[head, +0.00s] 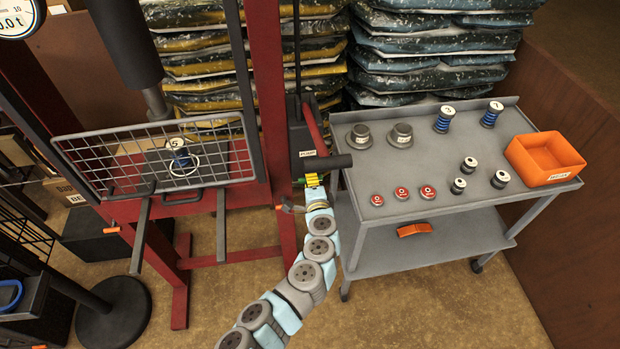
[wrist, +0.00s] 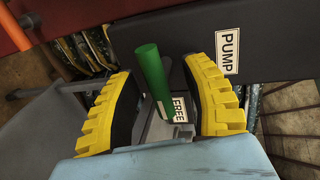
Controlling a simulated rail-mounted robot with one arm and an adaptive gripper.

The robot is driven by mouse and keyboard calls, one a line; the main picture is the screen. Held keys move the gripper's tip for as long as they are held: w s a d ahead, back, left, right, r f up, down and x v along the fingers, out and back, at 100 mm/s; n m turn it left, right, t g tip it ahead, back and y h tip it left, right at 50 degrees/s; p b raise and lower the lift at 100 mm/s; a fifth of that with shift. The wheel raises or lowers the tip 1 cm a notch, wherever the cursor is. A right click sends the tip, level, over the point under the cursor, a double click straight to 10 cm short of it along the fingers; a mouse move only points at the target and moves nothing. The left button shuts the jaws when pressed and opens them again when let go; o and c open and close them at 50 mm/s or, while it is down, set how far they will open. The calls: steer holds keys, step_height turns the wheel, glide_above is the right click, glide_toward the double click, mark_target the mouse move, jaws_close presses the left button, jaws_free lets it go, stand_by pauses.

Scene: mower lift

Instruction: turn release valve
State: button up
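The release valve shows in the wrist view as a green rod-like handle (wrist: 152,75), tilted, with a small "FREE" label (wrist: 180,108) beside its lower end. My gripper (wrist: 161,68) is open, its two yellow ribbed fingers standing on either side of the green handle. Gaps show between the handle and both fingers. In the head view my gripper (head: 313,181) is beside the red press frame, just below the dark pump lever (head: 328,162). The valve is mostly hidden there by the gripper.
A dark pump box with a "PUMP" label (wrist: 229,50) lies close to the right finger. A grey cart (head: 450,207) with springs, weights and an orange bin (head: 545,158) stands to the right. A wire-mesh guard (head: 158,150) and the red frame (head: 268,80) stand to the left.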

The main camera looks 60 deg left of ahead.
steer(key=v, duration=1.2)
stand_by(0.5)
stand_by(0.5)
